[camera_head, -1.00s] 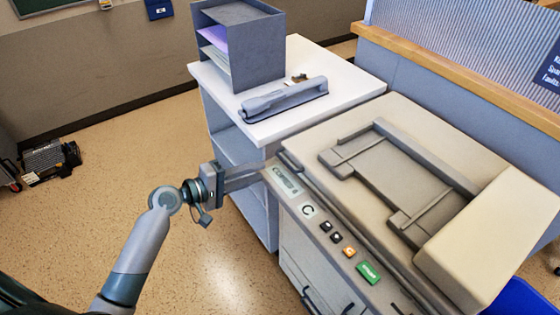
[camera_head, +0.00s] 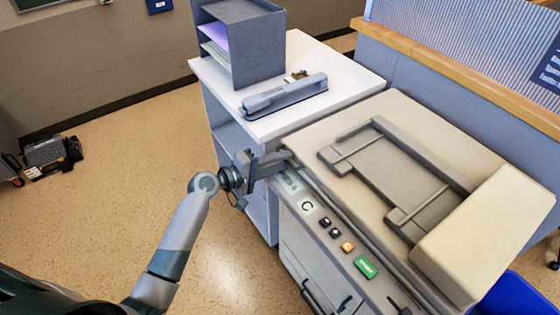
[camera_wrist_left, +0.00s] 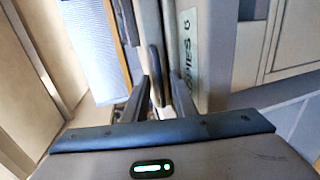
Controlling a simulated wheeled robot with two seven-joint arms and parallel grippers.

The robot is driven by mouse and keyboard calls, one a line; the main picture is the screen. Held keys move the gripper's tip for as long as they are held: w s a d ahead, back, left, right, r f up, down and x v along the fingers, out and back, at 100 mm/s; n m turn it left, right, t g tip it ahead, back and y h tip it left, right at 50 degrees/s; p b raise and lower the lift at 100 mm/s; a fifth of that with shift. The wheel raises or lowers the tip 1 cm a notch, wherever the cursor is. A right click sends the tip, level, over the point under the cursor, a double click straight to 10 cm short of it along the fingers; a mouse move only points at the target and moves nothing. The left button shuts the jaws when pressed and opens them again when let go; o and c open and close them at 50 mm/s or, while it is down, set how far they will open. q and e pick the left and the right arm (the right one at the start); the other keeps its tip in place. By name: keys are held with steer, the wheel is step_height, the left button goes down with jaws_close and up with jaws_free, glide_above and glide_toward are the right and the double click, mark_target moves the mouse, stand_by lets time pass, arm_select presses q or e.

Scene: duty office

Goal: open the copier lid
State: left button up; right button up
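The copier (camera_head: 340,235) is beige and grey, with a button panel along its front and its lid (camera_head: 310,140) down. The lid carries a feeder tray and a raised block at its right. My left gripper (camera_head: 288,160) is at the copier's front left corner, by the lid's front edge. In the left wrist view, the two fingers (camera_wrist_left: 157,90) stand apart, with a dark upright bar (camera_wrist_left: 156,75) showing between them. I cannot tell whether they touch it. The panel's "COPIES" display (camera_wrist_left: 188,50) is just right of the fingers. My right gripper is out of view.
A wood-capped partition (camera_head: 450,75) runs behind.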

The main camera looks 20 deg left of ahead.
arm_select(q)
jaws_close()
steer(key=shift+f, duration=0.1)
stand_by(1.1)
